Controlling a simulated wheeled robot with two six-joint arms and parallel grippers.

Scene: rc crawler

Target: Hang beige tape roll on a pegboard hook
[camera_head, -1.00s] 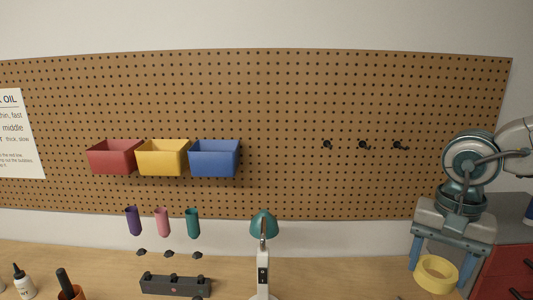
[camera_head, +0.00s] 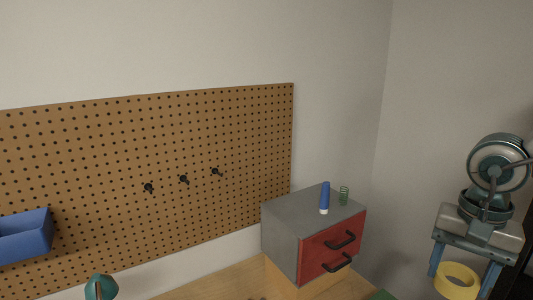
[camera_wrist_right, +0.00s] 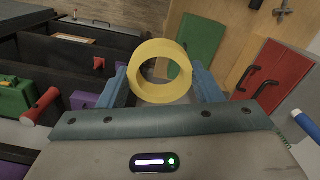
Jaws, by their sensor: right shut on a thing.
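The beige tape roll (camera_head: 457,281) shows as a pale yellow ring at the lower right of the head view. My right gripper (camera_head: 464,277) is shut on it, with a blue finger on each side. The roll also shows in the right wrist view (camera_wrist_right: 160,92), between the two blue fingers, its hole facing the camera. The brown pegboard (camera_head: 130,130) is on the wall at the left. Its three dark hooks, the left (camera_head: 149,188), middle (camera_head: 184,180) and right (camera_head: 217,171), are empty and well left of the gripper. My left gripper is not in view.
A blue bin (camera_head: 25,236) hangs at left. A teal lamp head (camera_head: 101,287) shows below.

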